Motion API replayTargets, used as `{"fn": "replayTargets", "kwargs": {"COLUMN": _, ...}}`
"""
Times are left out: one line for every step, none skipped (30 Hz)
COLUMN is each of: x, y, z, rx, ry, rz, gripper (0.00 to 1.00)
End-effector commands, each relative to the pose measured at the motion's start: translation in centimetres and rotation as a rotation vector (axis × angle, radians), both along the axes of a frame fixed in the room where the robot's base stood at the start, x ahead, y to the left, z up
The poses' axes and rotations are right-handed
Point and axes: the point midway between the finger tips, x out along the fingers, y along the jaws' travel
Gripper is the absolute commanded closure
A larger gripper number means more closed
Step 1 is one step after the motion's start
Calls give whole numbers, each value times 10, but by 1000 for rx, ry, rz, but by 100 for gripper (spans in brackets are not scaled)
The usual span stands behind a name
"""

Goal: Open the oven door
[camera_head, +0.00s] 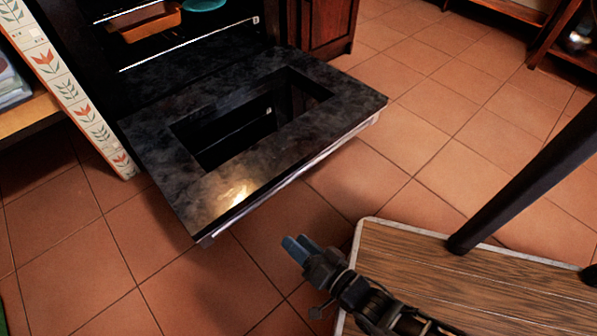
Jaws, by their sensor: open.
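The oven door (345,97) is a dark marbled panel with a rectangular window opening. It is folded down, lying out roughly level in front of the oven. A pale metal handle bar (300,172) runs along its outer edge. The oven cavity (215,45) stands open behind it, with racks, an orange-brown dish (145,24) and a teal dish (203,5) inside. My gripper (299,246) is open and empty. It appears in front of the door, to the lower right of the door's near corner, apart from the handle.
A wooden surface with a pale edge (455,268) and a dark post (525,190) fill the lower right. A floral tiled panel (75,95) stands left of the oven. A shelf (28,113) is farther left. Terracotta floor (445,110) is clear to the door's right.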

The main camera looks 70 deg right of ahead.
Motion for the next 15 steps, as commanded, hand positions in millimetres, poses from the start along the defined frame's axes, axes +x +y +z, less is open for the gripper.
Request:
{"fn": "replayTargets", "kwargs": {"x": 12, "y": -18, "z": -14, "rx": 44, "ry": -42, "rz": -57, "gripper": 51}}
{"fn": "replayTargets", "kwargs": {"x": 17, "y": -27, "z": -23, "rx": 76, "ry": -69, "rz": -87, "gripper": 51}}
{"fn": "replayTargets", "kwargs": {"x": 23, "y": -40, "z": -34, "rx": 116, "ry": -106, "rz": -126, "gripper": 51}}
{"fn": "replayTargets", "kwargs": {"x": 27, "y": -51, "z": -41, "rx": 147, "ry": -136, "rz": -156, "gripper": 51}}
{"fn": "replayTargets", "kwargs": {"x": 30, "y": -62, "z": -49, "rx": 175, "ry": -164, "rz": -185, "gripper": 51}}
{"fn": "replayTargets", "kwargs": {"x": 35, "y": -77, "z": -57, "rx": 212, "ry": -206, "rz": -221, "gripper": 51}}
{"fn": "replayTargets", "kwargs": {"x": 38, "y": -89, "z": -63, "rx": 238, "ry": -236, "rz": -249, "gripper": 51}}
{"fn": "replayTargets", "kwargs": {"x": 40, "y": -102, "z": -69, "rx": 264, "ry": -267, "rz": -275, "gripper": 51}}
{"fn": "replayTargets", "kwargs": {"x": 42, "y": -118, "z": -76, "rx": 297, "ry": -308, "rz": -309, "gripper": 51}}
{"fn": "replayTargets", "kwargs": {"x": 42, "y": -130, "z": -81, "rx": 319, "ry": -337, "rz": -333, "gripper": 51}}
{"fn": "replayTargets", "kwargs": {"x": 43, "y": -143, "z": -84, "rx": 340, "ry": -367, "rz": -355, "gripper": 51}}
{"fn": "replayTargets", "kwargs": {"x": 42, "y": -158, "z": -89, "rx": 366, "ry": -403, "rz": -383, "gripper": 51}}
{"fn": "replayTargets", "kwargs": {"x": 41, "y": -168, "z": -91, "rx": 383, "ry": -428, "rz": -402, "gripper": 51}}
{"fn": "replayTargets", "kwargs": {"x": 39, "y": -178, "z": -93, "rx": 397, "ry": -452, "rz": -418, "gripper": 51}}
{"fn": "replayTargets", "kwargs": {"x": 38, "y": -190, "z": -96, "rx": 416, "ry": -480, "rz": -436, "gripper": 51}}
